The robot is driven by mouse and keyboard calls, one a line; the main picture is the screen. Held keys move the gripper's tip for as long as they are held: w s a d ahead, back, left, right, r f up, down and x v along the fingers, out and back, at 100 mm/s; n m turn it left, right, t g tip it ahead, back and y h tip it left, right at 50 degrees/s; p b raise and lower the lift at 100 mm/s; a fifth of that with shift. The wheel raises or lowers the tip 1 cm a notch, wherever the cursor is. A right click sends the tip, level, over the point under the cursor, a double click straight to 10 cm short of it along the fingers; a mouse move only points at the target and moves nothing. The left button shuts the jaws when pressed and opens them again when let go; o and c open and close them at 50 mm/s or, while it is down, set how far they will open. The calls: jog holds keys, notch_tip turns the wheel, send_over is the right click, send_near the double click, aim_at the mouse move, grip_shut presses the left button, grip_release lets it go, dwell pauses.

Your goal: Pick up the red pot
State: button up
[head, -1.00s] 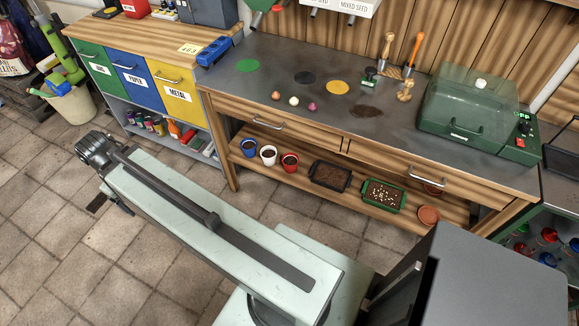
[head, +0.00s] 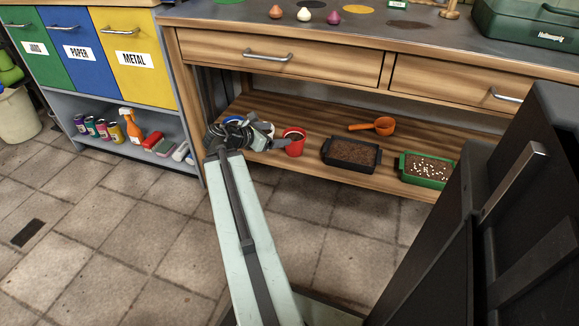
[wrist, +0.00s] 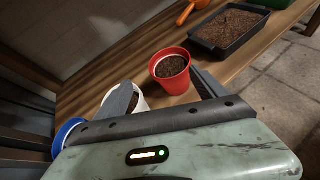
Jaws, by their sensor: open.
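The red pot (head: 294,147), filled with dark soil, stands upright on the wooden lower shelf in the head view, just right of my gripper (head: 270,137). In the wrist view the red pot (wrist: 172,78) is ahead of my open gripper (wrist: 165,88), in line with the gap between its fingers. The left finger overlaps a white pot (wrist: 142,104) and partly hides it. The right finger is close to the red pot's right side in the picture; I cannot tell if they touch. My gripper holds nothing.
A blue pot (wrist: 68,129) is left of the white pot. A black soil tray (head: 351,152) and a green tray with pale bits (head: 428,169) are to the right. An orange scoop (head: 383,126) lies behind. The workbench drawer (head: 285,55) is above the shelf.

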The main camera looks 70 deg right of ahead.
aim_at(301, 134)
jog(key=shift+s+d+f+n+b, duration=0.2)
jog(key=shift+s+d+f+b, duration=0.15)
jog(key=shift+f, duration=0.25)
jog(key=shift+s+d+f+n+b, duration=0.2)
jog(key=shift+s+d+f, duration=0.25)
jog(key=shift+f, duration=0.1)
jog(key=shift+s+d+g, duration=0.2)
jog(key=shift+g, duration=0.1)
jog(key=shift+h, duration=0.3)
jog(key=b+x, duration=0.1)
jog(key=x, duration=0.1)
jog(key=b+x, duration=0.1)
jog(key=x, duration=0.2)
jog(key=b+x, duration=0.1)
jog(key=x, duration=0.2)
jog(key=shift+s+r, duration=0.15)
jog(key=shift+s, duration=0.15)
jog(key=c, duration=1.2)
